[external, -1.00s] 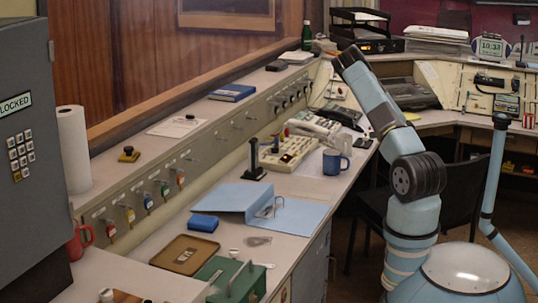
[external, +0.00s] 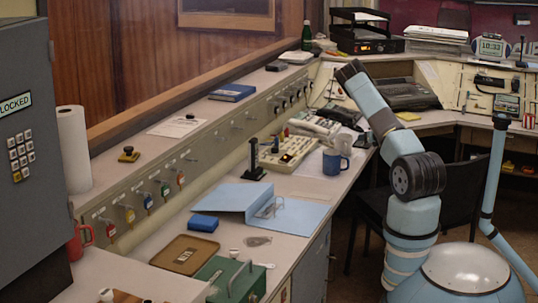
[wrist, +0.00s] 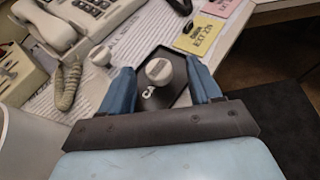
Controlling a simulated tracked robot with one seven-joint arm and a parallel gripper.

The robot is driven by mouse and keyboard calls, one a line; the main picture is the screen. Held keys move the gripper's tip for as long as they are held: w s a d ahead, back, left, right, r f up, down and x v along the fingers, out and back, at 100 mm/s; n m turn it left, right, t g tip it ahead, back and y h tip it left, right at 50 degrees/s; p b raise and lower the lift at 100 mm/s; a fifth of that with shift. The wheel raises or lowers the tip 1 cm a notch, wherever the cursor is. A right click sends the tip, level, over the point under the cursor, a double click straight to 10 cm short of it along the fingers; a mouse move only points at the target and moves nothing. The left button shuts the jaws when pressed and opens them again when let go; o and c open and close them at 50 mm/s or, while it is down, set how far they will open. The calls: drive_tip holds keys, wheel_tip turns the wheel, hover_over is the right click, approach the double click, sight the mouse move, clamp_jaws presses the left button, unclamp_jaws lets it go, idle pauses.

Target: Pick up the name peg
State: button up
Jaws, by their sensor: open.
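In the wrist view, a small white peg with a rounded, ridged top (wrist: 158,71) stands on a dark tray (wrist: 150,101). I take it to be the name peg, but I can read no name on it. My gripper (wrist: 162,80) is open, with one blue finger on each side of the peg. I cannot tell whether either finger touches it. A second, similar white peg (wrist: 100,55) stands outside the left finger, on printed paper. In the external view my fingers cannot be made out beyond the dark end of my arm.
A corded telephone (wrist: 75,25) lies at upper left in the wrist view, its coiled cord near my left finger. Yellow and pink cards (wrist: 200,33) lie beyond the tray. The desk edge is at right. A blue mug (external: 336,162) stands on the desk.

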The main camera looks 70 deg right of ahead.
drive_tip(key=shift+x, duration=1.45)
drive_tip(key=c, duration=1)
